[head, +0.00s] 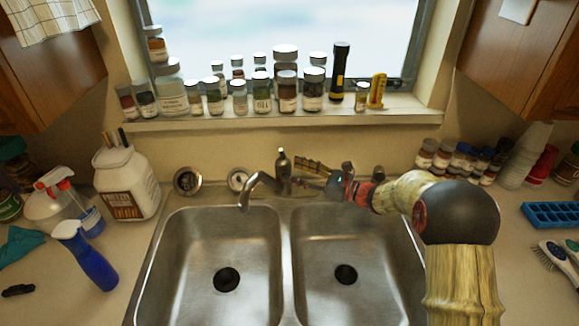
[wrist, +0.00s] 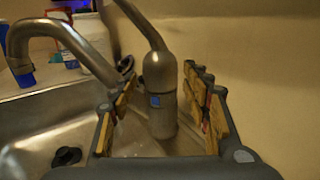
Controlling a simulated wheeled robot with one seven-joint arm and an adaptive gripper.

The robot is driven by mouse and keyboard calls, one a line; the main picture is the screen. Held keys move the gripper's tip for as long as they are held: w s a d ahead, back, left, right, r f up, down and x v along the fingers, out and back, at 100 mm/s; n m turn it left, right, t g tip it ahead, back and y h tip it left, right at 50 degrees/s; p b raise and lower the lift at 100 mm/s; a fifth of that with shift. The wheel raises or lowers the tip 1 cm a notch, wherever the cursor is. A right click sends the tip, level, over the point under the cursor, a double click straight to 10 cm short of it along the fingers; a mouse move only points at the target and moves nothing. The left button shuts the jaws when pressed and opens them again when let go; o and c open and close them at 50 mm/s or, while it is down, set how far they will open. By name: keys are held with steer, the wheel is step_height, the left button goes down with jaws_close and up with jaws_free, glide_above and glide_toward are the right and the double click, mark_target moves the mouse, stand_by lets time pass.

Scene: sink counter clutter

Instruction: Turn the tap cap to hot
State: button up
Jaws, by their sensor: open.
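The metal tap (head: 252,187) stands behind the sink, its curved spout reaching over the left basin. The tap cap (head: 283,163) is upright, with a short knob on top in the head view. In the wrist view the cap (wrist: 159,82) is a grey cylinder with a blue mark on its face and a lever rising up and left. My gripper (head: 304,172) comes in from the right, close beside the cap. In the wrist view my gripper (wrist: 158,88) is open, with one yellow-padded finger on each side of the cap. Contact is not clear.
The double-basin sink (head: 285,260) is empty. Jars and a torch (head: 340,72) line the sill above. Small jars (head: 455,160) and a blue tray (head: 552,214) are right. The wall is close behind the tap.

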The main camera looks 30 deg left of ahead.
mark_target(290, 168)
steer(key=a, duration=0.5)
steer(key=shift+w+b, duration=0.1)
steer(key=shift+b, duration=0.3)
steer(key=shift+d, duration=0.1)
steer(key=c, duration=0.3)
steer(key=c, duration=0.6)
